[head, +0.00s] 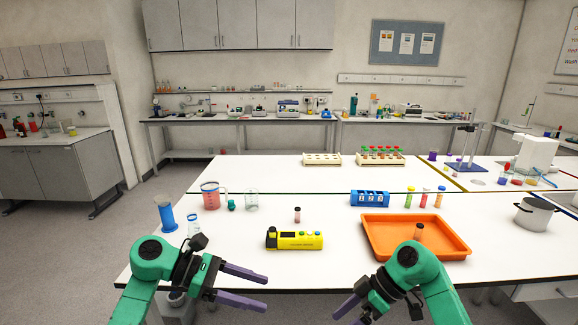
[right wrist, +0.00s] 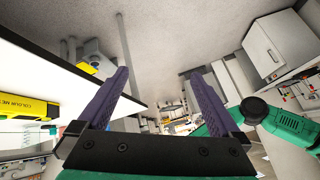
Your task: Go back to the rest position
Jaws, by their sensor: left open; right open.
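My left gripper (head: 253,287) is open and empty at the front edge of the white table, its purple fingers pointing right. My right gripper (head: 346,312) is open at the bottom of the head view, its fingers pointing left. In the right wrist view its two purple fingers (right wrist: 165,85) are spread with nothing between them. Another vial (head: 297,215) stands on the table behind the yellow colour meter (head: 294,239). The meter also shows in the right wrist view (right wrist: 25,107).
A blue rack (head: 369,198) and several coloured vials (head: 423,197) stand behind the tray. A red beaker (head: 211,196) and blue cylinder (head: 167,218) stand at the left. A steel pot (head: 535,215) stands at the right. The table's front edge (head: 330,286) is close to both grippers.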

